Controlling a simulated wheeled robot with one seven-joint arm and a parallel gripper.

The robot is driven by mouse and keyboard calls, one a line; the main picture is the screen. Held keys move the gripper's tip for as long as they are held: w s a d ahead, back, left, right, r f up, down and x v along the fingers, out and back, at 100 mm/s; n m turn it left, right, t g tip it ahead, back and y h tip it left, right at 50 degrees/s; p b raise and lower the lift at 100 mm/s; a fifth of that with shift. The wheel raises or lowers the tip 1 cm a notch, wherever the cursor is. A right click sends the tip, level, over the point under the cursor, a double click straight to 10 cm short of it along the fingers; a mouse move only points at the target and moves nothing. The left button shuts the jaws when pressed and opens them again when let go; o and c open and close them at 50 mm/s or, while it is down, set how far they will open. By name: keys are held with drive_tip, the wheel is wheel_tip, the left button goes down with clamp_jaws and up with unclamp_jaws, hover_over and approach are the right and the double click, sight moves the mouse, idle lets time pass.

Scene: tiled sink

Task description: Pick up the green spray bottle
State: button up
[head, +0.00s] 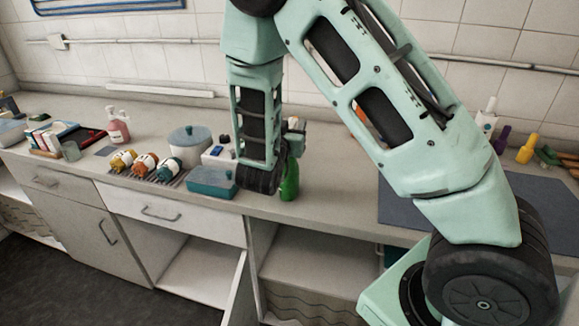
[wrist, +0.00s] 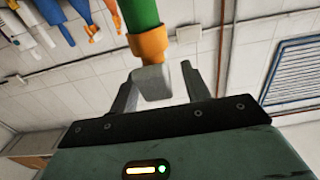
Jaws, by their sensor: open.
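The green spray bottle (head: 290,182) stands upright near the counter's front edge in the head view, partly hidden by my arm. In the wrist view its green body (wrist: 139,14), orange collar and grey spray head show close up, and the picture seems upside down. My gripper (wrist: 162,74) is open, with one finger on each side of the spray head. I cannot tell whether either finger touches it. In the head view the gripper is mostly hidden behind my arm.
A teal box (head: 212,182) stands just left of the bottle, with a lidded pot (head: 190,147) behind it. Several small bottles lie on a rack (head: 172,180) further left. A dark mat (head: 400,205) lies to the right. A cabinet door (head: 236,290) below hangs open.

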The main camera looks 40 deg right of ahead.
clamp_jaws()
idle(1.4)
